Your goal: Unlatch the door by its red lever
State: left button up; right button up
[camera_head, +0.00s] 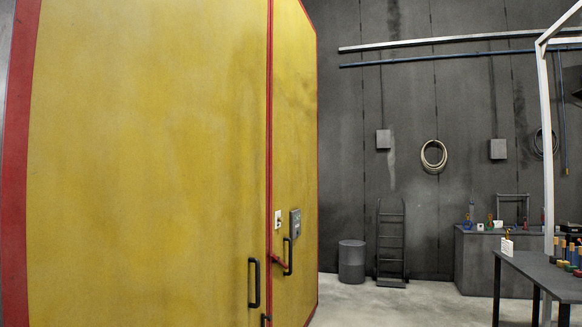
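A large yellow oven (150,150) with red edges fills the left half of the view. A small red lever (279,261) sits close to the vertical red seam, low on the narrower right-hand panel. A black upright handle (254,284) is left of the seam, and another black handle (289,256) is just right of the lever, partly overlapping it. I cannot tell from here whether the lever is latched; the yellow panels look closed along the seam. Neither of my grippers is in view.
A grey control box (295,223) is above the lever. Open concrete floor (375,308) lies right of the oven. A grey bin (351,261) and a hand truck (390,243) stand at the back wall. A dark table (540,272) with small items is at the right.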

aim_at(280, 262)
jog(key=i+j, duration=0.15)
jog(key=i, duration=0.4)
jog(key=i+j, duration=0.15)
jog(key=i, duration=0.45)
jog(key=i+j, duration=0.15)
jog(key=i, duration=0.4)
jog(key=i+j+z, duration=0.1)
jog(key=i, duration=0.45)
jog(key=i+j, duration=0.25)
jog(key=i, duration=0.35)
jog(key=i+l, duration=0.25)
jog(key=i, duration=0.25)
jog(key=i+l+z, duration=0.15)
jog(key=i, duration=0.35)
jog(key=i+l, duration=0.3)
jog(key=i, duration=0.25)
jog(key=i+l+z, duration=0.15)
jog(key=i, duration=0.35)
jog(key=i+l, duration=0.2)
jog(key=i, duration=0.3)
jog(key=z, duration=0.05)
